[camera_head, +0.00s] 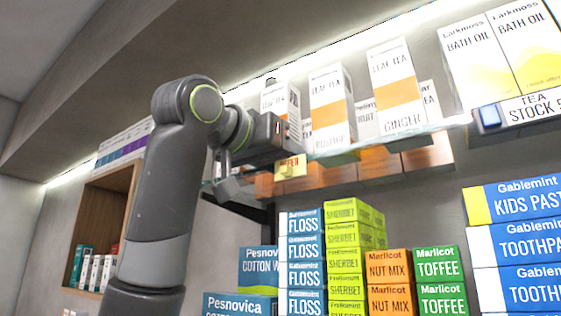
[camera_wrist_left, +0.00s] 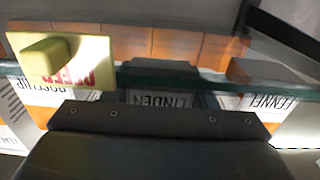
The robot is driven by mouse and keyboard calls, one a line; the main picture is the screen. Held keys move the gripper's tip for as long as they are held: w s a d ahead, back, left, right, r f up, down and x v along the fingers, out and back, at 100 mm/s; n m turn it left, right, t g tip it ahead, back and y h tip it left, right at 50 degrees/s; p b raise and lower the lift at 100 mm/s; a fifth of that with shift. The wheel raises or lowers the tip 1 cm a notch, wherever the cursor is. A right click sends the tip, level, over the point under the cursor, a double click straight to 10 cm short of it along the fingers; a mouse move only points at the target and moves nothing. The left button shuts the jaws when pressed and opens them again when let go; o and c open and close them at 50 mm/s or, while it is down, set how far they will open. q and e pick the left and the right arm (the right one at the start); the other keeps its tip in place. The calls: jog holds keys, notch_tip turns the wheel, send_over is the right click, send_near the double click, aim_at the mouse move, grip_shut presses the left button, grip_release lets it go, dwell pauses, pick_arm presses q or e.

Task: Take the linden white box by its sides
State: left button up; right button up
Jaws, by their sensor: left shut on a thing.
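The linden white box (camera_head: 280,97) stands on the upper glass shelf, at the left end of the visible row of leaf tea boxes in the head view. My left gripper (camera_head: 277,130) is at its lower part and is shut on it. The gripper hides much of its lower front. In the left wrist view the LINDEN lettering (camera_wrist_left: 160,98) shows just beyond the dark body of my left gripper (camera_wrist_left: 160,115); most of the box is hidden there. My right gripper is in neither view.
The rosehip box (camera_head: 331,107) stands close to the right, with a ginger box (camera_head: 395,85) beyond. A fennel box (camera_wrist_left: 270,103) shows on the other side in the wrist view. Stacked floss boxes (camera_head: 302,248) stand below.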

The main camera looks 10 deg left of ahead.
aim_at(274, 107)
pick_arm(q)
notch_tip(274, 107, up, 6)
jog(key=shift+s, duration=0.15)
jog(key=shift+r, duration=1.45)
